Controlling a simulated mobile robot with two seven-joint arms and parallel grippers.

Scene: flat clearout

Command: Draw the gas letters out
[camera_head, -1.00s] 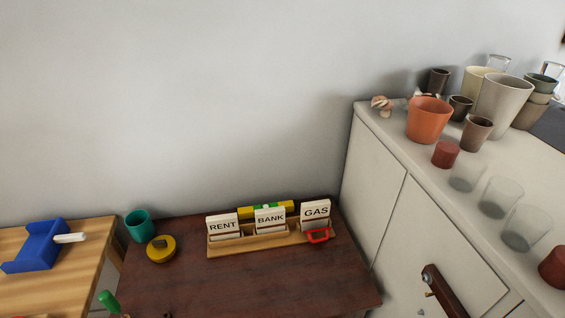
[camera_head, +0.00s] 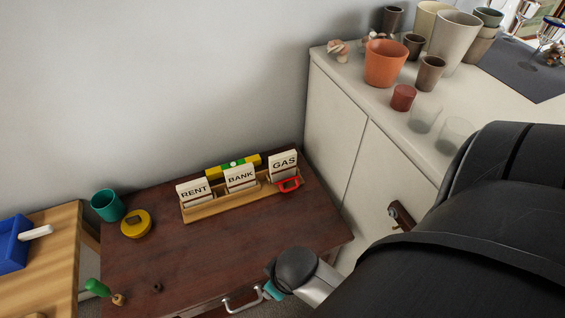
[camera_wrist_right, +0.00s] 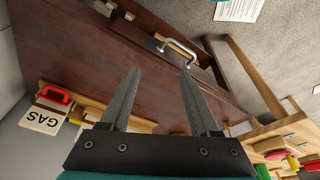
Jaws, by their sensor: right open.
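A wooden letter rack (camera_head: 232,207) stands on the dark brown desk top. Cards marked RENT (camera_head: 194,192), BANK (camera_head: 240,178) and GAS (camera_head: 284,165) stand in it from left to right. A red handle-like piece (camera_head: 289,185) is at the front of the GAS section. In the right wrist view the GAS card (camera_wrist_right: 42,118) and the red piece (camera_wrist_right: 53,94) show at the left, beside the fingers. My right gripper (camera_wrist_right: 160,73) is open and empty, with the desk beyond it. In the head view my right arm covers the lower right. My left gripper is not in view.
A yellow level-like bar (camera_head: 232,165) lies behind the rack. A teal cup (camera_head: 107,205) and yellow round thing (camera_head: 136,223) stand left on the desk (camera_head: 180,265). A white cabinet (camera_head: 333,125) with pots borders the right. A metal drawer handle (camera_head: 243,301) is at the front.

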